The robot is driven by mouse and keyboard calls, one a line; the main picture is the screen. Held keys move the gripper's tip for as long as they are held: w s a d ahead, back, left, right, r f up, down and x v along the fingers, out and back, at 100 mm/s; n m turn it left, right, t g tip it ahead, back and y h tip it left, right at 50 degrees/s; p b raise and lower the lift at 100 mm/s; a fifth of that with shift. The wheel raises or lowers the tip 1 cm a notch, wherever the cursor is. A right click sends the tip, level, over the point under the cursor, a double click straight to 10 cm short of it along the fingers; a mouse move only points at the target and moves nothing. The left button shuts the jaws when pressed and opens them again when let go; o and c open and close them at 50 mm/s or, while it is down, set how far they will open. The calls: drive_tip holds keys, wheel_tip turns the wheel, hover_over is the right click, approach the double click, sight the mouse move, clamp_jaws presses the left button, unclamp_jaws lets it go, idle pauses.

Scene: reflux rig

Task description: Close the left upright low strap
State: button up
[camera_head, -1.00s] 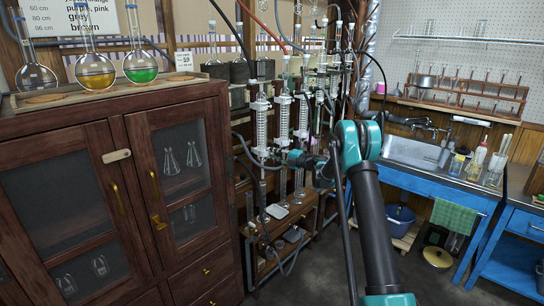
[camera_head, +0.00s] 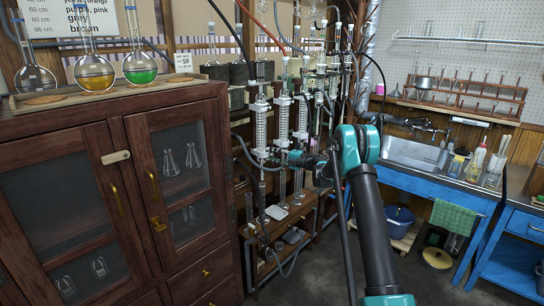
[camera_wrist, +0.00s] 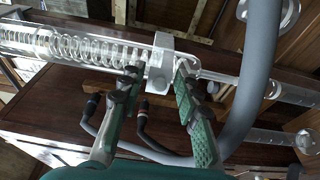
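In the wrist view a clear glass condenser (camera_wrist: 75,47) with a coil inside lies across the picture. A pale grey strap (camera_wrist: 160,62) sits around its end, and I cannot tell whether its two halves are fully closed. My gripper (camera_wrist: 160,72) is open, with one green-and-dark finger on either side of the strap. Contact between the fingers and the strap is not clear. In the head view the left upright condenser (camera_head: 261,127) has a pale low strap (camera_head: 260,153) near its lower end. My gripper (camera_head: 290,158) is just right of it, partly hidden among the glassware.
A thick grey hose (camera_wrist: 252,90) curves close beside the right finger. Dark-tipped leads (camera_wrist: 143,115) hang between the fingers. More condensers and tubing crowd the rig. A wooden cabinet (camera_head: 60,145) stands left, and a blue sink bench (camera_head: 420,185) right.

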drive_tip(key=shift+d, duration=0.1)
drive_tip(key=v, duration=1.2)
